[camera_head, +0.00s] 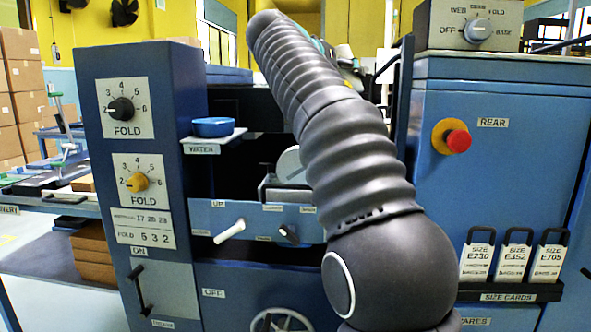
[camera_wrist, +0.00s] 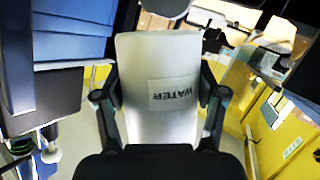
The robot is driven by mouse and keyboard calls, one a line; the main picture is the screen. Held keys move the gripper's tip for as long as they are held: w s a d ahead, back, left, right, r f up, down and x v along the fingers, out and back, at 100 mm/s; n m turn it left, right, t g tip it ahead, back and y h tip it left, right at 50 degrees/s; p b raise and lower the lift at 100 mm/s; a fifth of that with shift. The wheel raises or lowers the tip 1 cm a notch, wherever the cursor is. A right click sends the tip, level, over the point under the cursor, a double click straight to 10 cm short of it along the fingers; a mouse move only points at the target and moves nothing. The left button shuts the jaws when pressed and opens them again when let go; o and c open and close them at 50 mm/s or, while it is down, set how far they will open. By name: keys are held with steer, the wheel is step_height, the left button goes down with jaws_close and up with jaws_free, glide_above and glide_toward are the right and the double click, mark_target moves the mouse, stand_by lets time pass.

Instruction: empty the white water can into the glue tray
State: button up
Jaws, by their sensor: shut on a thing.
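The white water can (camera_wrist: 160,65) fills the middle of the wrist view. Its "WATER" label appears upside down there. My gripper (camera_wrist: 160,100) is shut on the can, with one dark finger against each side. A round grey thing shows just past the can's far end. Whether water is running out cannot be seen. In the head view my arm hides the gripper and the can. I cannot make out the glue tray for certain; a pale box-like part (camera_head: 287,194) shows in the machine's dark opening, partly behind my arm.
A blue bowl (camera_head: 213,127) sits on the small shelf labelled WATER (camera_head: 213,141). The blue dial panel (camera_head: 140,230) stands left of my arm. The cabinet with a red button (camera_head: 457,141) and size cards (camera_head: 514,255) stands close on the right.

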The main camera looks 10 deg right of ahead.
mark_target(347, 54)
steer(key=shift+s+d+f+m+y+b, duration=0.3)
steer(key=shift+d+f+m+y+b, duration=0.2)
steer(key=shift+m+b, duration=0.2)
steer(key=shift+s+d+r+m+t+y+p, duration=0.15)
steer(key=shift+d+r+m+t+y+p, duration=0.15)
steer(key=shift+r+m+y+p, duration=0.3)
steer(key=shift+r, duration=1.85)
